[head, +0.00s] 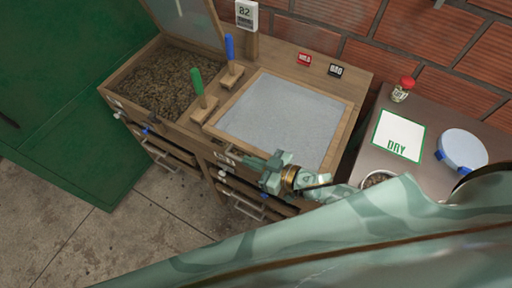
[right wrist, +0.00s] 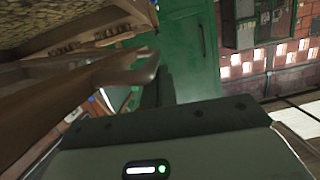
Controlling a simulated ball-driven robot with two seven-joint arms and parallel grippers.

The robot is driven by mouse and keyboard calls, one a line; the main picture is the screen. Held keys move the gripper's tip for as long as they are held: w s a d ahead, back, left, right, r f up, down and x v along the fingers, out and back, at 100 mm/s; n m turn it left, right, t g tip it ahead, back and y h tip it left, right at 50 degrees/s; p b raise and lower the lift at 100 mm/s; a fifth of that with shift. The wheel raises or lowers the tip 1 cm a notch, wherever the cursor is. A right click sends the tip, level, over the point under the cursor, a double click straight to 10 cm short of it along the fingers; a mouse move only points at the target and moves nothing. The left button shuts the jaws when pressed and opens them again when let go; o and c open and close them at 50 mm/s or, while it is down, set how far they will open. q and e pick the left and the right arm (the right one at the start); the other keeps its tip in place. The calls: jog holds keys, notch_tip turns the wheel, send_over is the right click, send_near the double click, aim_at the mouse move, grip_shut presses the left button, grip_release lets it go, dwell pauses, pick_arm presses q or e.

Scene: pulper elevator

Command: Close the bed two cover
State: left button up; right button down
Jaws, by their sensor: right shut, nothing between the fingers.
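A wooden bench holds two beds side by side in the head view. The left bed (head: 107,89) is open and full of dark, crumbly material, and its pale cover (head: 186,18) stands raised at the back. The right bed has a flat grey cover (head: 275,115) lying down in its wooden frame. My left gripper is out of view.
Green-handled (head: 196,82) and blue-handled (head: 229,46) tools stand between the beds. Drawers with metal handles line the front. A side table at right holds a DRY card (head: 398,136), a red-capped jar (head: 403,89) and a round white lid (head: 462,147). A brick wall (head: 340,48) is behind.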

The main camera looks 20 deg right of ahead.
jog(key=shift+s+a+f+b, duration=0.15)
jog(key=shift+f+b, duration=0.15)
jog(key=shift+f, duration=0.4)
jog(key=shift+s+a+f+b, duration=0.1)
jog(key=shift+f+b, duration=0.2)
jog(key=shift+f, duration=0.4)
